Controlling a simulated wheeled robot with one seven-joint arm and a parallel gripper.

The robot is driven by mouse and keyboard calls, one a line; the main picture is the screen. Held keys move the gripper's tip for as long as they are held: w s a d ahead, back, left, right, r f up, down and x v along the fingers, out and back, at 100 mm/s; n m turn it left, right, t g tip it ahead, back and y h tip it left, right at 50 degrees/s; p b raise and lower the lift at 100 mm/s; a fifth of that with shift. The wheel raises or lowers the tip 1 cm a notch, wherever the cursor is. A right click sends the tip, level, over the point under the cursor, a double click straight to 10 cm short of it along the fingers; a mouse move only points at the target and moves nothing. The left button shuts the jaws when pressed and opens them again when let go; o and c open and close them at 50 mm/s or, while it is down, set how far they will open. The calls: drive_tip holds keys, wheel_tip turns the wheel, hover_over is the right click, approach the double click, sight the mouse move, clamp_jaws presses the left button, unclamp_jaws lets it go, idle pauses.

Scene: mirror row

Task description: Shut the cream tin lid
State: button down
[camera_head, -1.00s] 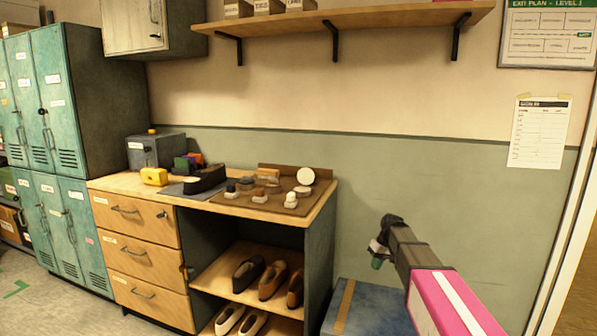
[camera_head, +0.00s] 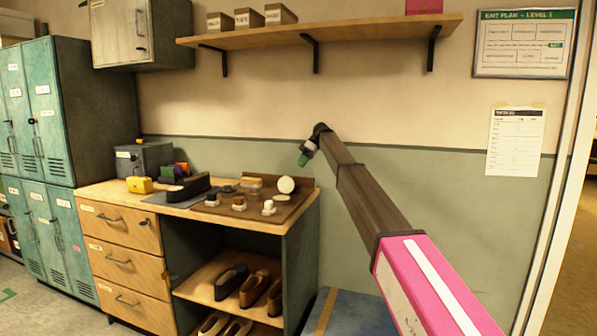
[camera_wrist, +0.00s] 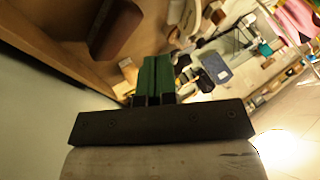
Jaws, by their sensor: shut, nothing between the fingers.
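The cream tin's lid looks to be the round white disc (camera_head: 286,185) standing raised at the back right of the brown mat on the bench. The tin's small body (camera_head: 282,197) is just below it, too small to make out well. My gripper (camera_head: 303,160) is up in the air in front of the wall, above and a little right of the disc in the picture, and apart from it. Its green fingers (camera_wrist: 156,78) are together and empty in the wrist view. I cannot pick out the tin in the wrist view.
The brown mat (camera_head: 240,213) holds several brushes and small pots. A dark shoe (camera_head: 188,189), a yellow block (camera_head: 139,185) and a grey box (camera_head: 144,158) stand left of it. A wall shelf (camera_head: 330,28) hangs above. A blue box (camera_head: 345,314) stands right of the bench.

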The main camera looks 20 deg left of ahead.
sight(287, 184)
drive_tip(key=x, duration=0.9)
drive_tip(key=shift+f, duration=0.15)
drive_tip(key=shift+s, duration=0.15)
drive_tip(key=shift+s+t, duration=0.1)
drive_tip(key=shift+t, duration=0.6)
drive_tip(key=shift+s+r+n+t, duration=0.15)
drive_tip(key=shift+r+n+t, duration=0.15)
drive_tip(key=shift+t, duration=0.2)
